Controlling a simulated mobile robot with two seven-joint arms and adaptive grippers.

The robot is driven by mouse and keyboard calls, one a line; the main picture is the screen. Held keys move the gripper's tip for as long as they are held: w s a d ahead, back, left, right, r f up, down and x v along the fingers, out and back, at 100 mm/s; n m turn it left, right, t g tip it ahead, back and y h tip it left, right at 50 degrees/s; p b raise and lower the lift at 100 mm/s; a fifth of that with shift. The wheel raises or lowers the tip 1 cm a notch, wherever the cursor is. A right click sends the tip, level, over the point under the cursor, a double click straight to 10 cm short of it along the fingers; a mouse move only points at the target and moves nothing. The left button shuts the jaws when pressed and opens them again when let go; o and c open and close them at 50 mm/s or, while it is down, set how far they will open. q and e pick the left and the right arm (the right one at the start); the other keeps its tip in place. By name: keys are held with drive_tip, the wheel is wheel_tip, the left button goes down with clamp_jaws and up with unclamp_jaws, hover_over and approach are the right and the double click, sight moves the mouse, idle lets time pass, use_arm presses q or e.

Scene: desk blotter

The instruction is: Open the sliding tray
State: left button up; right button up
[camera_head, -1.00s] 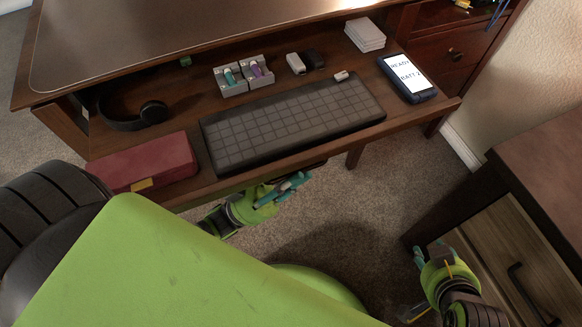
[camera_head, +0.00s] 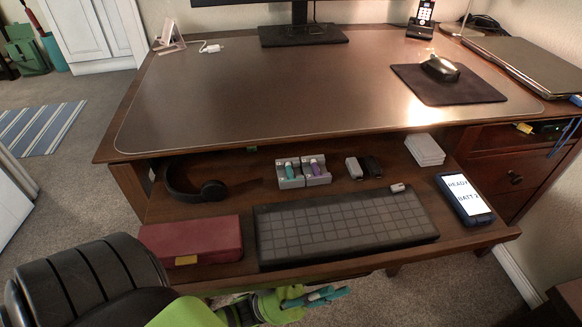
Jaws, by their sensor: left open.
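The sliding tray (camera_head: 466,242) is a brown wooden keyboard tray, pulled out well past the front of the desk (camera_head: 300,95). On it lie a dark keyboard (camera_head: 345,225), a red case (camera_head: 192,240), black headphones (camera_head: 195,188) and a handheld device with a lit screen (camera_head: 464,198). My left gripper (camera_head: 318,296) is just below the tray's front edge in the picture, with its teal fingers apart and nothing seen between them. I cannot tell whether it touches the tray. My right gripper is out of view now.
A grey holder with small coloured sticks (camera_head: 303,175), small black and white items and a white stack (camera_head: 425,150) also sit on the tray. A monitor base, a mouse on a black pad (camera_head: 447,85) and a laptop (camera_head: 525,62) are on the desktop. Carpet lies in front.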

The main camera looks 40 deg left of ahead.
use_arm(q)
drive_tip(key=v, duration=1)
drive_tip(key=shift+s+a+f, duration=0.1)
drive_tip(key=shift+a+f, duration=0.05)
